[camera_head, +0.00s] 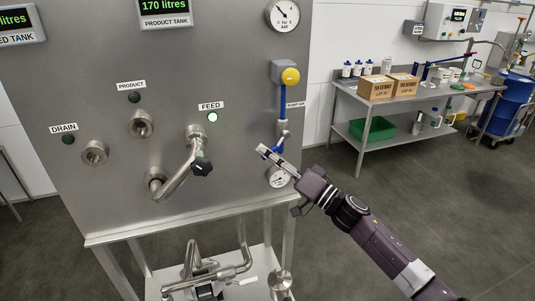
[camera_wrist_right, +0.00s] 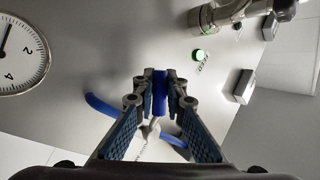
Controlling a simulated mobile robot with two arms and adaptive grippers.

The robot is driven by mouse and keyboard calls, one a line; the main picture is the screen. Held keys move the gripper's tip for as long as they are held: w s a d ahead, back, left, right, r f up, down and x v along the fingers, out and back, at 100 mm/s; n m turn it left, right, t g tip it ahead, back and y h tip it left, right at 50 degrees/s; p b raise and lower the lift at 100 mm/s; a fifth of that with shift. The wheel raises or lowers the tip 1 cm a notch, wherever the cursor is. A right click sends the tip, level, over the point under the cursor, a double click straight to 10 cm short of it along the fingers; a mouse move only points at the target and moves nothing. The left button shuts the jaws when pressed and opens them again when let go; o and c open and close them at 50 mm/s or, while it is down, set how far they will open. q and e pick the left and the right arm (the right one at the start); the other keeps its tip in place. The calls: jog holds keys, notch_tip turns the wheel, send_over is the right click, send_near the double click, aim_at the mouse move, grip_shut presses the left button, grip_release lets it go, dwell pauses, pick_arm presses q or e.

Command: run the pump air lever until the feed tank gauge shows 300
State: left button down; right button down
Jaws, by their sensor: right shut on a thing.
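The pump air lever is blue and shows between my fingers in the right wrist view (camera_wrist_right: 161,84), next to a blue hose. In the head view the lever (camera_head: 279,149) is mostly hidden at my fingertips, below the PUMP AIR label (camera_head: 295,105). My right gripper (camera_head: 267,151) reaches in from the lower right and is shut on the lever; its fingers also show in the wrist view (camera_wrist_right: 160,88). The feed tank gauge (camera_head: 17,15) is cut off at the top left, so its full number cannot be read. My left gripper is out of view.
The product tank gauge (camera_head: 163,9) reads 170 litres. The green FEED light (camera_head: 212,117) is lit; a bent steel pipe with a black knob (camera_head: 202,167) juts out beside it. Round dials sit above (camera_head: 284,14) and below the lever. A steel bench (camera_head: 345,90) stands behind at right.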

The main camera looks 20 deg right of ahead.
jog(key=shift+a+r, duration=0.1)
dwell(0.3)
jog(key=shift+a+r+m+t, duration=0.2)
jog(key=shift+m+t, duration=0.3)
jog(key=shift+m, duration=0.3)
jog(key=m, duration=0.1)
jog(key=r+m+t+h, duration=0.1)
jog(key=m+t, duration=0.1)
jog(key=shift+a+r+m+p, duration=0.25)
jog(key=shift+r+m+p, duration=0.05)
jog(key=shift+m+p, duration=0.1)
jog(key=shift+r+m+t+h, duration=0.4)
jog(key=shift+m+t+h, duration=0.25)
jog(key=shift+m, duration=0.4)
jog(key=shift+r+m+t+h, duration=0.4)
jog(key=shift+m+t+h, duration=0.25)
jog(key=shift+m, duration=0.4)
jog(key=shift+r, duration=0.1)
jog(key=c, duration=2)
grip_release()
jog(key=shift+o, duration=0.2)
jog(key=shift+s, duration=0.1)
jog(key=v, duration=1.1)
jog(key=shift+s+f, duration=0.25)
jog(key=shift+s, duration=0.05)
